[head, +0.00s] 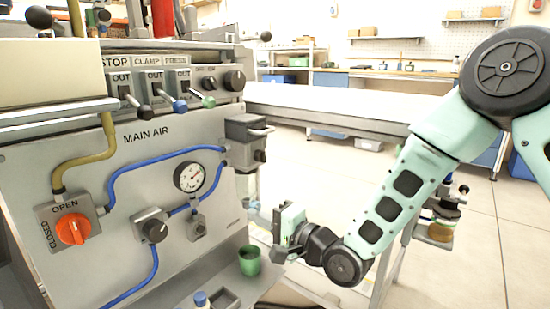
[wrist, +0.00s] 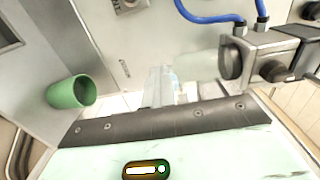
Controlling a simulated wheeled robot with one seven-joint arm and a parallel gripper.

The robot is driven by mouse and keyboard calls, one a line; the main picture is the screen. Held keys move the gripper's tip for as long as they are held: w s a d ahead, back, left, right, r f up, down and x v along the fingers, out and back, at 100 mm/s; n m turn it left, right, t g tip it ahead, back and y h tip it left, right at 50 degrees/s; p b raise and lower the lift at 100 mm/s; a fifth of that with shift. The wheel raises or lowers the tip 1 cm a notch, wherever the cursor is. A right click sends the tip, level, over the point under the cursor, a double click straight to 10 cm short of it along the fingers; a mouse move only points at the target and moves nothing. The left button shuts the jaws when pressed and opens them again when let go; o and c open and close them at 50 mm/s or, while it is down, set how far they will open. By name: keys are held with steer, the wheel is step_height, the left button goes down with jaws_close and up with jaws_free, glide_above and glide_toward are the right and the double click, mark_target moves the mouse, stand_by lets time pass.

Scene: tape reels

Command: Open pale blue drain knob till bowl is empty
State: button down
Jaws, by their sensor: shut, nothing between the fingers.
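My gripper (head: 281,232) is in the head view, low in front of the panel's right edge, to the right of the green cup. Its jaws are shut with nothing held. The grey filter unit (head: 246,145) is on the panel's right edge, above my gripper. In the wrist view, the filter unit (wrist: 275,57) is at the right, and a pale translucent bowl (wrist: 205,63) extends left from it. A faint pale bluish piece (wrist: 170,78) lies at the bowl's far end, near my gripper's front edge. It may be the drain knob; I cannot tell contact or liquid level.
A green cup (head: 249,261) stands on the ledge below the panel; it also shows in the wrist view (wrist: 70,92). An orange valve knob (head: 72,230), a pressure gauge (head: 189,177) and blue hoses (head: 150,170) are on the panel. Open floor lies to the right.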

steer(key=shift+w+d+r+p, duration=0.15)
steer(key=shift+r+p, duration=0.35)
steer(key=shift+p, duration=0.2)
steer(key=s+p+v, duration=0.1)
steer(key=v, duration=0.5)
steer(key=shift+a, duration=0.35)
steer(key=shift+f, duration=0.1)
steer(key=w+a+f+n+p, duration=0.2)
steer(key=w+n+p, duration=0.3)
steer(key=n, duration=0.7)
steer(key=shift+a+f+p, duration=0.15)
steer(key=shift+a+p, duration=0.3)
steer(key=shift+a, duration=0.45)
